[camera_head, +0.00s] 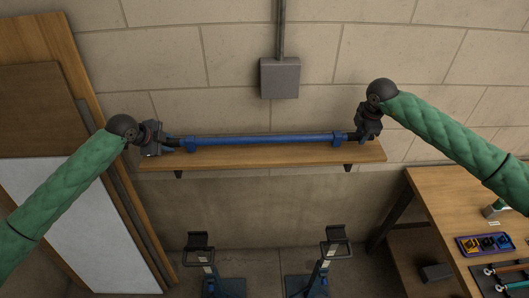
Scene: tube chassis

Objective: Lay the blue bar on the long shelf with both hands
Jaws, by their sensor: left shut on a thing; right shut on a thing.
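The blue bar (265,139) runs level from left to right, over or on the long wooden shelf (262,155) on the wall. I cannot tell whether the bar touches the shelf top. My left gripper (170,145) is shut on the bar's left end. My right gripper (355,137) is shut on the bar's right end. The finger tips are small and partly hidden at both ends.
A grey box (280,78) with a conduit is on the wall above the shelf. Leaning boards (50,120) stand at the left. Two blue stands (205,265) (328,260) are on the floor below. A wooden workbench (450,205) with tools is at the right.

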